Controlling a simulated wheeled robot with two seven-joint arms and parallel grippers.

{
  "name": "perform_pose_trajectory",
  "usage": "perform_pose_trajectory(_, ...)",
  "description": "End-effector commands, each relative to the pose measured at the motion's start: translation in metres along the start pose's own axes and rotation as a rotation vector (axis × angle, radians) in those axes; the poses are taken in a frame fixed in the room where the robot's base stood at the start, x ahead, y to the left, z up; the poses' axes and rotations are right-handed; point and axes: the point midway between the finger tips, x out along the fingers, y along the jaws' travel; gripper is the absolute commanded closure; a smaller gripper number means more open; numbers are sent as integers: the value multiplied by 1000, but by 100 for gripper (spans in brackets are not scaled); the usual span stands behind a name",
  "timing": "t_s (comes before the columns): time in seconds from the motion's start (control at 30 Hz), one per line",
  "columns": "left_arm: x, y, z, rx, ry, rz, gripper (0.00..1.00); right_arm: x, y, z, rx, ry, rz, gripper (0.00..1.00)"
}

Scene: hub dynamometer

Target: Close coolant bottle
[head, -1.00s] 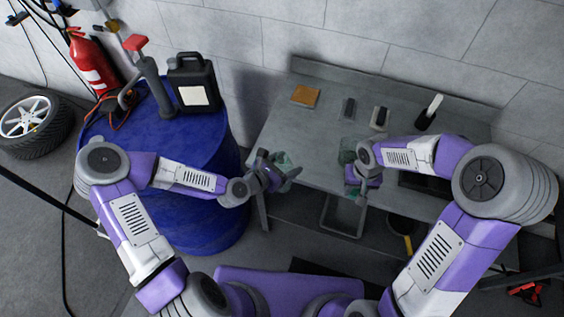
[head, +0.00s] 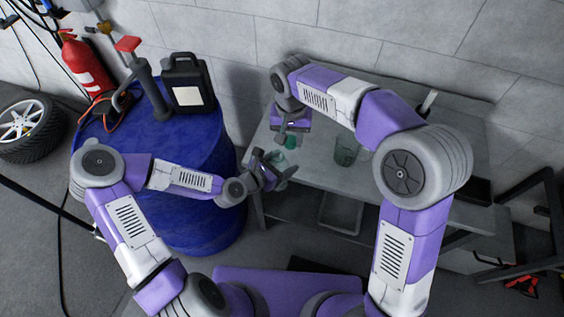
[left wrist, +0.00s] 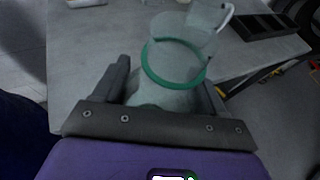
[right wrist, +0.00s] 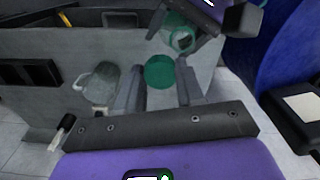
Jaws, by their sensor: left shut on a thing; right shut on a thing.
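A translucent coolant bottle (head: 284,161) with a green ring at its open mouth is held in my left gripper (head: 268,172), above the table's left front edge. The bottle (left wrist: 165,95) fills the space between the left fingers (left wrist: 165,92) in the left wrist view. My right gripper (head: 290,138) is shut on a round green cap (right wrist: 160,72). The cap is close to the bottle (right wrist: 181,40) and appears apart from it in the right wrist view. In the head view the cap (head: 291,143) is just beyond the bottle.
A clear jug (head: 345,150) stands on the grey workbench (head: 322,182), right of the bottle; it also shows in the right wrist view (right wrist: 97,83). A blue drum (head: 150,150) with a black canister (head: 188,82) stands left. A wall is behind the bench.

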Motion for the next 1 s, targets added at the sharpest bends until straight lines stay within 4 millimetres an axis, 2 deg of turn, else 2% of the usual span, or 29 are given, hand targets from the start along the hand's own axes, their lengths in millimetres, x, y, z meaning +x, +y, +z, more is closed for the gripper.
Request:
perform_pose_trajectory(0.03, 0, 0, 0, 0, 0, 0, 84, -8, -11, 2, -7, 0, -3, 95)
perform_pose_trajectory(0.2, 0, 0, 0, 0, -1, 0, 84, -23, -29, 8, -11, -6, -10, 95)
perform_pose_trajectory(0.57, 0, 0, 0, 0, -1, 0, 84, -26, -33, 10, -13, -8, -10, 95)
perform_pose_trajectory(0.73, 0, 0, 0, 0, 0, 0, 84, -20, -32, 10, -13, -9, -10, 95)
perform_pose_trajectory(1.0, 0, 0, 0, 0, -1, 0, 84, 5, -32, 10, -13, -10, -9, 95)
